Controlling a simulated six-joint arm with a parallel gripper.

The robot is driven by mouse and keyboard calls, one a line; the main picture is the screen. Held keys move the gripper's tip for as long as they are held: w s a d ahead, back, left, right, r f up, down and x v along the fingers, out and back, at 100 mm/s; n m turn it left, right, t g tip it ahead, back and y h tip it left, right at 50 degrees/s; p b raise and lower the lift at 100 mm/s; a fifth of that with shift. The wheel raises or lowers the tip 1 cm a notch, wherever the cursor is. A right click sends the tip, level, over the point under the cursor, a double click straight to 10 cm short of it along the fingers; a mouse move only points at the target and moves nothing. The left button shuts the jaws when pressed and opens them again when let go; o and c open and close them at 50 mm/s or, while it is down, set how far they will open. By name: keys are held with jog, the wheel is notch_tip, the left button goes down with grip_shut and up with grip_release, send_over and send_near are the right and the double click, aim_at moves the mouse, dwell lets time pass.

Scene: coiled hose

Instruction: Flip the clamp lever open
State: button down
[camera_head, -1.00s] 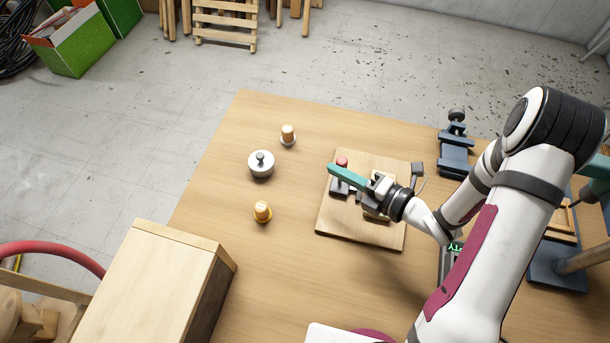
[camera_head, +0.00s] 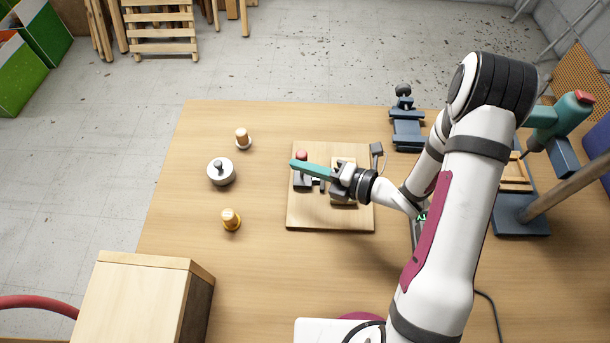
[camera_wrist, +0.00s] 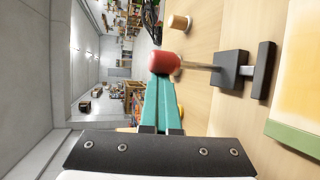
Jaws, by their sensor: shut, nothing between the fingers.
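The clamp sits on a wooden board (camera_head: 330,219). Its lever ends in a red knob (camera_head: 301,154), with a dark base (camera_head: 302,183) below. In the wrist view the red knob (camera_wrist: 164,63) caps a thin metal rod (camera_wrist: 197,67) that stands up from a dark block (camera_wrist: 230,70). My gripper (camera_head: 294,165) has long teal fingers, shut together and empty. They reach left across the board, with their tips beside the knob. In the wrist view my gripper (camera_wrist: 160,80) has its tips right at the knob; I cannot tell whether they touch.
Left of the board stand a round silver weight (camera_head: 221,172), a wooden peg on a pale base (camera_head: 243,139) and one on a yellow base (camera_head: 231,219). A wooden box (camera_head: 137,295) is front left. A blue vise (camera_head: 406,128) and teal drill press (camera_head: 560,119) stand right.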

jog(key=s+d, duration=0.1)
jog(key=d, duration=0.2)
jog(key=s+d, duration=0.1)
jog(key=d, duration=0.2)
jog(key=s+d, duration=0.2)
jog(key=d, duration=0.1)
jog(key=shift+f, duration=0.3)
